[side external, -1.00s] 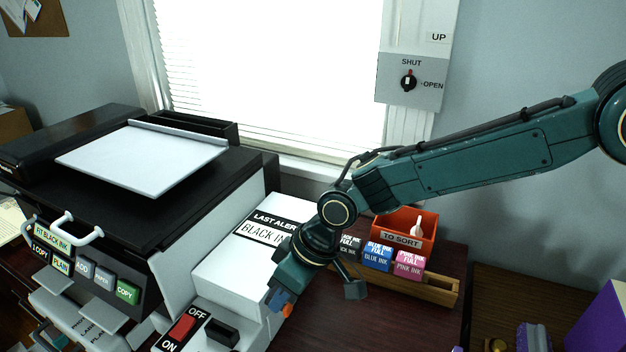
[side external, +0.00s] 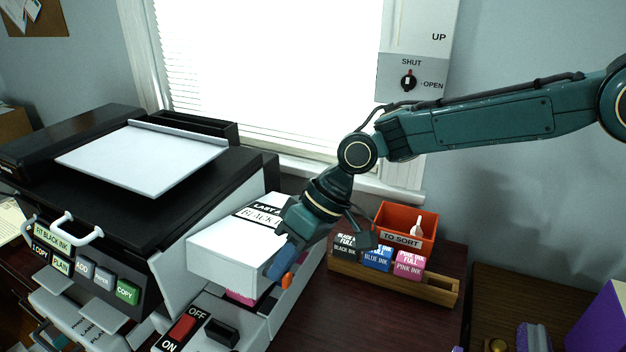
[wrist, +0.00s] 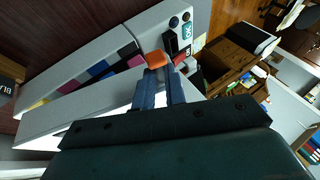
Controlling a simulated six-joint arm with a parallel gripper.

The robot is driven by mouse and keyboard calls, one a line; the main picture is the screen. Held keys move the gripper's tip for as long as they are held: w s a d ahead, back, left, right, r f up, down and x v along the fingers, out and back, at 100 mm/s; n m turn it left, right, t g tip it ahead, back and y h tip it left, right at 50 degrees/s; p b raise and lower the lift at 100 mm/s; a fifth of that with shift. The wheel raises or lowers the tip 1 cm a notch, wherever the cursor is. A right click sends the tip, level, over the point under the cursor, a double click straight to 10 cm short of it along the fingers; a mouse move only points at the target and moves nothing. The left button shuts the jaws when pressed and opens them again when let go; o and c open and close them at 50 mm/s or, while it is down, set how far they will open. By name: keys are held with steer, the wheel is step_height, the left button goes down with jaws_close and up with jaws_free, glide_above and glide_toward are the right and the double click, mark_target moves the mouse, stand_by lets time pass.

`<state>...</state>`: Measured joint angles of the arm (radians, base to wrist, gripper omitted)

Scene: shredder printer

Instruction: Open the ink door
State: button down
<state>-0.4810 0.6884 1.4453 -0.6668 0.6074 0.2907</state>
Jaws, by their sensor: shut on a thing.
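The ink door (side external: 222,262) is the white lid to the right of the printer, with a "LAST ALERT: BLACK INK" label on top. In the side view it is tilted up, with a gap under its front. Ink cartridges (side external: 241,298) show in the gap, one of them pink. My gripper (side external: 283,270) is shut on the door's front right edge; its exact contact is partly hidden. In the wrist view my gripper (wrist: 157,84) is beside the raised door (wrist: 85,118), and the open bay shows a row of coloured cartridges (wrist: 98,69).
The printer (side external: 90,215) stands at left. An ON/OFF switch (side external: 183,327) is in front of the door. At right a wooden rack (side external: 400,284) holds black, blue and pink ink boxes, with an orange "TO SORT" bin (side external: 408,222) behind. The dark table right of the bay is clear.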

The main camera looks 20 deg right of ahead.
steer(key=w+d+r+g+y, duration=0.1)
steer(key=w+d+r, duration=0.1)
steer(key=r, duration=0.3)
steer(key=w+d+r+m+y, duration=0.1)
steer(key=w+d+r, duration=0.2)
steer(key=r, duration=0.3)
steer(key=shift+w+d+r+g, duration=0.15)
steer(key=shift+w+d+g, duration=0.15)
steer(key=shift+g, duration=0.1)
stand_by(0.4)
stand_by(0.5)
steer(key=c, duration=1.5)
jaws_free()
steer(key=shift+c, duration=0.2)
steer(key=shift+o, duration=0.4)
steer(key=shift+s+r, duration=0.1)
steer(key=shift+r, duration=0.05)
steer(key=shift+a, duration=0.1)
steer(key=shift+s+a, duration=0.15)
steer(key=shift+s, duration=0.05)
